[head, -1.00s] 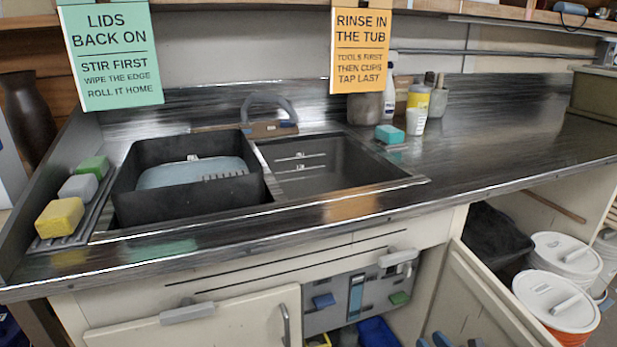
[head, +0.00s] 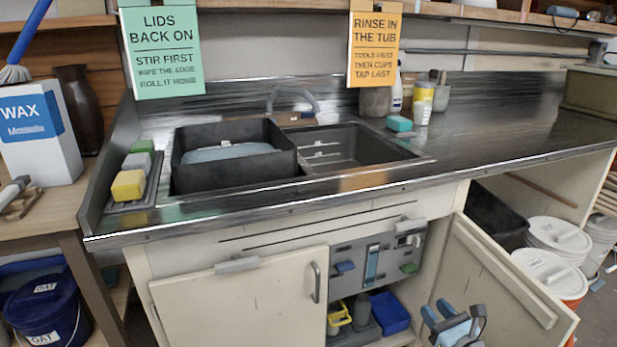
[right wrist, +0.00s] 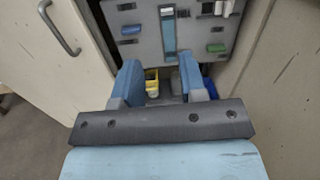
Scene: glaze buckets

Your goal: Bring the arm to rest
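My right gripper (head: 437,311) is low at the right of the open cupboard, in front of the open door. In the right wrist view its two blue fingers (right wrist: 160,70) stand apart with nothing between them, facing the grey panel (right wrist: 190,32) under the counter. It looks clear of the panel and door. My left gripper is in neither view.
The open cupboard door (head: 505,275) is close by on the right. Lidded buckets (head: 548,272) stand beyond it. A yellow caddy (head: 338,318) and a blue bin (head: 391,312) sit inside the cupboard. The steel counter (head: 480,150) runs above; a dark blue bucket (head: 45,308) stands at left.

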